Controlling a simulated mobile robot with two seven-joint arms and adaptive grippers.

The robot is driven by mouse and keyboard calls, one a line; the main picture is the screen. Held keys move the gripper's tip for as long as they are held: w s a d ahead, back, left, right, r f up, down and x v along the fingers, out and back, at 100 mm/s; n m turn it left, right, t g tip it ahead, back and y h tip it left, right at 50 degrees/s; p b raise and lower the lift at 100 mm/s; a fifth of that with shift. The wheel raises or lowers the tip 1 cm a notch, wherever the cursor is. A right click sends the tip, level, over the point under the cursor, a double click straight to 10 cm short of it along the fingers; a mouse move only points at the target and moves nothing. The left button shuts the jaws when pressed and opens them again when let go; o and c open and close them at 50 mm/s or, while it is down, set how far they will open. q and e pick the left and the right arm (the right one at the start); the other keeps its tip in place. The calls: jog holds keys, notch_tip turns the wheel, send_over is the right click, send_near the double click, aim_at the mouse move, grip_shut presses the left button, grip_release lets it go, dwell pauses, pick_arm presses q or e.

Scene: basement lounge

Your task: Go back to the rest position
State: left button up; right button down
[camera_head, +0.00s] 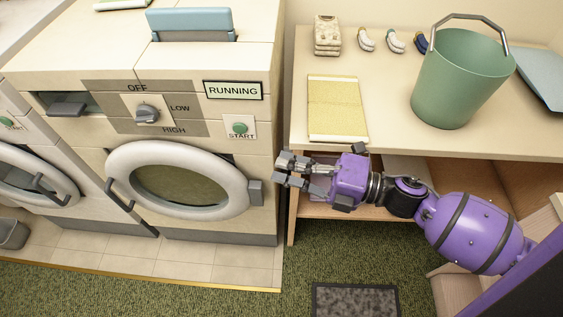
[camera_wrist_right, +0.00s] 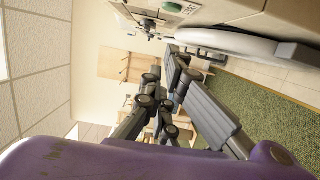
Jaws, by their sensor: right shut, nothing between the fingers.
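My right gripper (camera_head: 288,171) reaches in from the right in the head view, in front of the shelf unit and just right of the washer door (camera_head: 178,180). It also shows in the right wrist view (camera_wrist_right: 172,100). Its grey fingers are shut with nothing held. The washing machine (camera_head: 262,150) has its round door shut, and its display (camera_head: 233,90) reads RUNNING. A knob (camera_head: 147,114) and a green START button (camera_head: 239,128) are on its front. My left gripper is not in view.
A shelf unit (camera_head: 390,140) stands right of the washer. On its top are a green bucket (camera_head: 460,80), a yellow cloth (camera_head: 336,108), a beige stack (camera_head: 327,36) and small curved objects (camera_head: 366,40). A dark mat (camera_head: 355,300) lies on the green carpet. A second machine (camera_head: 35,165) stands at left.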

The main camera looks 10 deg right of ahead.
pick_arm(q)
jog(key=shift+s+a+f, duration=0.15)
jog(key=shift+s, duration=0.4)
pick_arm(e)
jog(key=s+d+f+m+t+h+p, duration=0.2)
jog(key=s+d+f+m+h, duration=0.15)
jog(key=f+m+h, duration=0.45)
jog(key=s+d+f+m+t+h+p, duration=0.25)
jog(key=d+f+m+h, duration=0.2)
jog(key=m, duration=0.75)
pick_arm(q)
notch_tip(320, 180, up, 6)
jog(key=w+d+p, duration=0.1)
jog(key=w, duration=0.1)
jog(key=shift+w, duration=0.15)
pick_arm(e)
jog(key=s+d+f+m+g+h, duration=0.1)
jog(key=s+f+m, duration=0.3)
jog(key=s, duration=0.4)
jog(key=s+f+m+g+h, duration=0.1)
jog(key=s+f+m+g, duration=0.3)
jog(key=s, duration=0.4)
notch_tip(320, 180, down, 2)
jog(key=shift+s+d+f+m+h, duration=0.2)
jog(key=shift+s+d+m+h, duration=0.15)
jog(key=shift+m, duration=0.45)
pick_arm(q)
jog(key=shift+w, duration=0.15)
